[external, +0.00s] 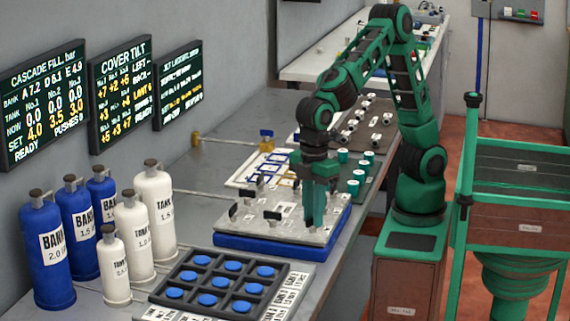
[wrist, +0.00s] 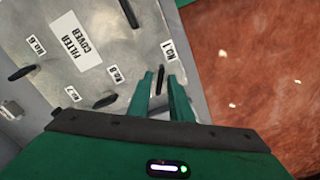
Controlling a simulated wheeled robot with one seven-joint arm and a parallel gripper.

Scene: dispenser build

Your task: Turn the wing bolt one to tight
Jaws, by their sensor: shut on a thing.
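The filter cover (external: 285,212) is a grey plate on a blue base (external: 270,243) on the bench. Its label and several dark wing bolts show in the wrist view (wrist: 90,78). My gripper (external: 315,221) points down at the cover's right side. In the wrist view its two green fingers (wrist: 161,80) stand close together beside the No.1 label (wrist: 168,50). They are shut on wing bolt one (wrist: 161,77), a small dark piece between the fingertips, mostly hidden by them. How tight it is cannot be told.
Other wing bolts stand up near the fingers, one (wrist: 105,101) to the left and one (wrist: 130,13) farther up. A black tray (external: 190,268) of blue discs lies in front of the cover. Blue and white bottles (external: 80,215) stand at left. The floor (wrist: 245,70) is open right of the cover.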

